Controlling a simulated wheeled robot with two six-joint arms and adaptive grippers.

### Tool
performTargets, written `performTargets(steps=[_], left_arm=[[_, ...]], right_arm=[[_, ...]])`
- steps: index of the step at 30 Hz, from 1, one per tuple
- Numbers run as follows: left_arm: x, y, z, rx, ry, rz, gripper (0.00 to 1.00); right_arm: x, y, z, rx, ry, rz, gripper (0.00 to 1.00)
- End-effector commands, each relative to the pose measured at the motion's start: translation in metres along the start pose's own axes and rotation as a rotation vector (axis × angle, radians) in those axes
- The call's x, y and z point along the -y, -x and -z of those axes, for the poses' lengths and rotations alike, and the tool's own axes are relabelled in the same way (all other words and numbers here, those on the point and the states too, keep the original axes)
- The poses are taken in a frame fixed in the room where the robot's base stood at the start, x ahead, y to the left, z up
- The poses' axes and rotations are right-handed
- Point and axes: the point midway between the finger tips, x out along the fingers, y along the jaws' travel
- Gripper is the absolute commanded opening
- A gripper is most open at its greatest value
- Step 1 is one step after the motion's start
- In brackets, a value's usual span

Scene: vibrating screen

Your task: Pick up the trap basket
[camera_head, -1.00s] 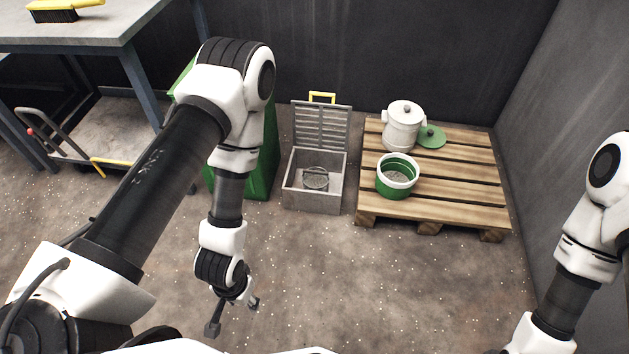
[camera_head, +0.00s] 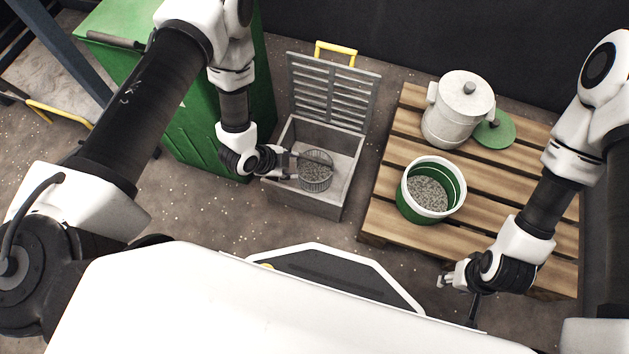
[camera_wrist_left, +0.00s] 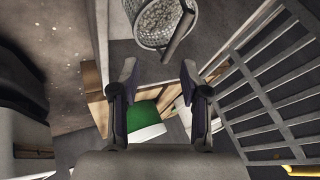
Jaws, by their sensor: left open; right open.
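My left gripper (camera_head: 292,166) is open over the left side of the box, close beside the basket. In the left wrist view its open fingers (camera_wrist_left: 159,72) are just below the basket and handle, with nothing between them. My right gripper (camera_head: 456,302) is open and empty, in front of the pallet.
The box's slatted lid (camera_head: 330,92) stands open at the back, with a yellow handle (camera_head: 336,47). A green cabinet (camera_head: 190,120) stands close on the left. The wooden pallet (camera_head: 400,150) on the right bears a green-and-white bucket (camera_head: 431,190) of gravel and a white lidded pot (camera_head: 458,108).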

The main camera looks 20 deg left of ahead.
Motion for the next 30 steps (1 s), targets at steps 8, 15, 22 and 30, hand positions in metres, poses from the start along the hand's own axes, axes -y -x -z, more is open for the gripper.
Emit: performTargets(steps=[8,15,22,30], left_arm=[[0.013,-0.07,-0.001,-0.09,-0.324,0.076,0.46],[0.02,-0.102,-0.001,-0.089,-0.319,0.076,0.46],[0.027,-0.128,0.003,-0.087,-0.316,0.074,0.46],[0.027,-0.126,0.004,-0.086,-0.314,0.073,0.07]], right_arm=[[0.0,-0.051,0.001,-0.001,0.0,0.0,0.41],[-0.001,-0.077,0.002,-0.005,-0.004,0.0,0.41],[-0.002,-0.093,0.003,-0.007,-0.009,-0.001,0.41],[-0.002,-0.091,0.003,-0.008,-0.009,-0.001,0.41]])
